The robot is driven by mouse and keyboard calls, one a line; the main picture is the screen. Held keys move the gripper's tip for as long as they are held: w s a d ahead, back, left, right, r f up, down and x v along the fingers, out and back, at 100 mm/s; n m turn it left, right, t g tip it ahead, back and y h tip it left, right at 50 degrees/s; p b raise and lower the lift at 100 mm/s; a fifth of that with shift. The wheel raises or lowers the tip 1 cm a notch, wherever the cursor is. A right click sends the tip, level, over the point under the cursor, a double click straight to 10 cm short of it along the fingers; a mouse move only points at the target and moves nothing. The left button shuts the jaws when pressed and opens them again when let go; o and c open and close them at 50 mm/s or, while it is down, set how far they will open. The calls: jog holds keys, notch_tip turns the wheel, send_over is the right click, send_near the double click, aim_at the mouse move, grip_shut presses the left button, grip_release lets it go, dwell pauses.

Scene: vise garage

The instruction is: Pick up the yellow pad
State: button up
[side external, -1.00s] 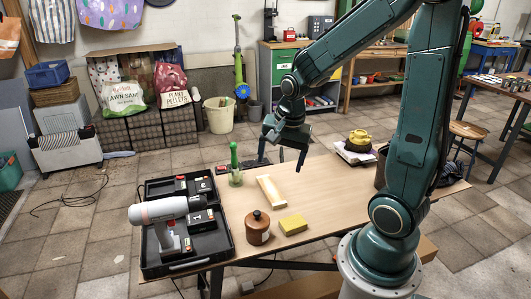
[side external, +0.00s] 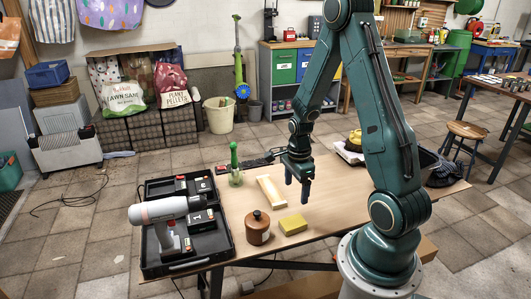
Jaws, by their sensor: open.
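The yellow pad (side external: 293,224) lies flat on the wooden table near its front edge, just right of a brown round jar. My gripper (side external: 296,192) hangs above the table, pointing down, with its fingers apart and nothing between them. In the picture it is directly above the pad and a little farther back, clear of it. The pad is fully visible.
The brown lidded jar (side external: 257,227) stands close to the pad's left side. A pale wooden block (side external: 271,190) lies left of my gripper. A black tool case (side external: 184,245) with a drill (side external: 163,210) fills the table's left end. The table (side external: 345,205) is bare right of the pad.

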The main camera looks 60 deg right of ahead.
send_over(293, 222)
jog(key=shift+d+f, duration=0.2)
jog(key=shift+f, duration=4.1)
jog(key=shift+a+f, duration=0.1)
jog(key=shift+f, duration=2.5)
jog(key=c, duration=1.1)
